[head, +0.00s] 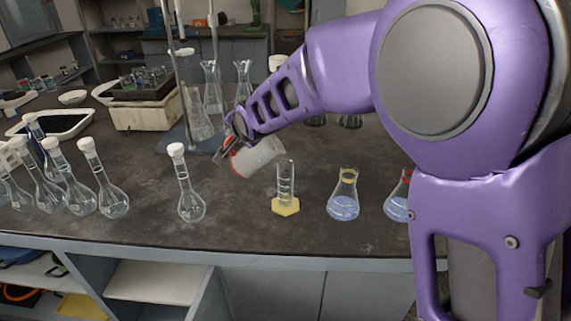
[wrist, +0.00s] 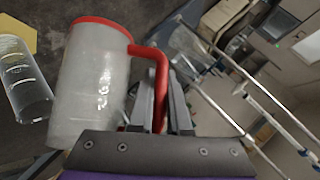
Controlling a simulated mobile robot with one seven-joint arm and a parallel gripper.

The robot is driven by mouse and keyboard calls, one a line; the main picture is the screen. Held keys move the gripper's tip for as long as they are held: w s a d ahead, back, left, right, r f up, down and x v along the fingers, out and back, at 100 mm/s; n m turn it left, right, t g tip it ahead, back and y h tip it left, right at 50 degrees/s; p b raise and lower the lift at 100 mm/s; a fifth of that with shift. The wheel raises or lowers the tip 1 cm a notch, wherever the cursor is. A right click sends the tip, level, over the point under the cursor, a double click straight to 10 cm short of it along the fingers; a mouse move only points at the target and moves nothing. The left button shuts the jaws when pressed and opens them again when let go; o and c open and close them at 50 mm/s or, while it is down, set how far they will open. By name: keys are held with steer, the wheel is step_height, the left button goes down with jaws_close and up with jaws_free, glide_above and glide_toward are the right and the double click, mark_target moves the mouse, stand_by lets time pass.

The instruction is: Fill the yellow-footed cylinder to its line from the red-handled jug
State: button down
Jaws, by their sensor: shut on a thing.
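The red-handled jug (head: 258,157) is whitish with a red rim and handle, and it is tilted just left of the yellow-footed cylinder. My gripper (head: 226,150) is shut on its red handle, which also shows between the fingers in the wrist view (wrist: 160,95). The jug body (wrist: 92,90) fills the left middle of the wrist view. The yellow-footed cylinder (head: 286,184) stands upright on the bench, clear with marks, on a yellow hexagonal foot. In the wrist view the cylinder (wrist: 25,80) is left of the jug, apart from it. I cannot tell the liquid levels.
A white-capped volumetric flask (head: 190,190) stands left of the cylinder. Two flasks with blue liquid, one a conical flask (head: 343,198), stand to its right. Several capped flasks (head: 79,190) are at left. A stand with glassware is behind the jug.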

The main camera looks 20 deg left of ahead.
steer(key=shift+s+a+f+n+h, duration=0.1)
steer(key=shift+a+f+n+h, duration=0.4)
steer(key=shift+f, duration=0.4)
steer(key=shift+a+f+n+h, duration=0.5)
steer(key=shift+a+f+h, duration=0.7)
steer(key=shift+f, duration=1.1)
step_height(320, 180, up, 6)
steer(key=s+a+n+t+h+p, duration=0.1)
steer(key=a+h+p, duration=0.1)
steer(key=p, duration=0.4)
steer(key=shift+a+f+n+h, duration=0.25)
steer(key=shift+n+h, duration=0.15)
steer(key=shift+h, duration=0.4)
steer(key=p, duration=0.3)
steer(key=shift+s+d+f, duration=0.1)
steer(key=shift+s+f, duration=0.1)
steer(key=shift+r+p, duration=0.2)
steer(key=shift+p, duration=0.85)
steer(key=shift+f, duration=0.1)
